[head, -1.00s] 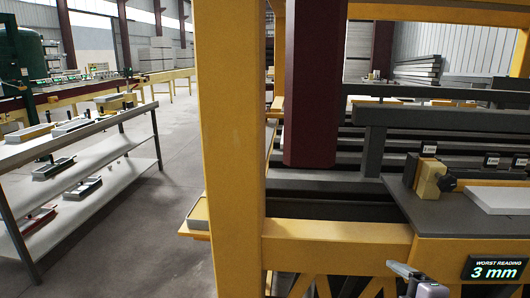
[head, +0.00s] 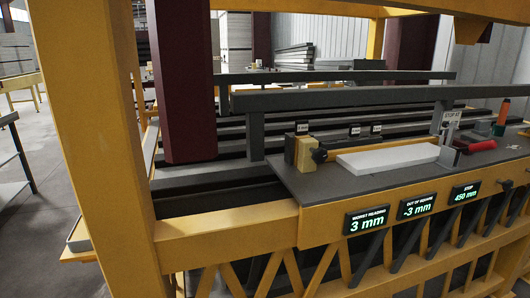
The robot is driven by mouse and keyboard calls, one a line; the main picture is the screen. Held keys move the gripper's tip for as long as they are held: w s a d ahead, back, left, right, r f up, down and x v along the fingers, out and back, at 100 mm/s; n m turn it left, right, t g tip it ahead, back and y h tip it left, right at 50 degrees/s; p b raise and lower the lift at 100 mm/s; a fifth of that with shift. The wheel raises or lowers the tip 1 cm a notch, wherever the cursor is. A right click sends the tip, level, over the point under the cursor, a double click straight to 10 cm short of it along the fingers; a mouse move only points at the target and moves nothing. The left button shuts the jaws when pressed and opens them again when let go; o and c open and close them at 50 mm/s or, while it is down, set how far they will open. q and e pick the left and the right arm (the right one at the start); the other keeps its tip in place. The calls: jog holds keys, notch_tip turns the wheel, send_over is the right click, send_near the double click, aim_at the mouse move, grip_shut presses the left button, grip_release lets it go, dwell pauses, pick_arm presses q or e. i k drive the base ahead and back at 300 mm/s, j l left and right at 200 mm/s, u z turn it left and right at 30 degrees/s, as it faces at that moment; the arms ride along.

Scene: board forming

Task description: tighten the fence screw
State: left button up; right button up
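A black knob (head: 319,155), which looks like the fence screw, sticks out from the side of a yellow block (head: 304,153) on the dark grey work plate (head: 345,187). A small label stands on top of the block. A white board (head: 388,158) lies flat on the plate, just right of the knob. A metal stop (head: 448,137) with a label stands at the board's right end. I cannot tell how tight the knob is. Neither of my grippers is in the head view.
Displays on the front edge read worst reading 3 mm (head: 367,219), out of square -3 mm (head: 417,205) and stop 450 mm (head: 465,192). A red-handled tool (head: 481,146) lies at right. A yellow post (head: 90,150) stands at left; dark rails (head: 340,95) run behind.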

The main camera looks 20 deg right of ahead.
aim_at(320, 155)
jog(key=z, duration=0.85)
jog(key=i+l+z, duration=0.4)
jog(key=l, duration=0.15)
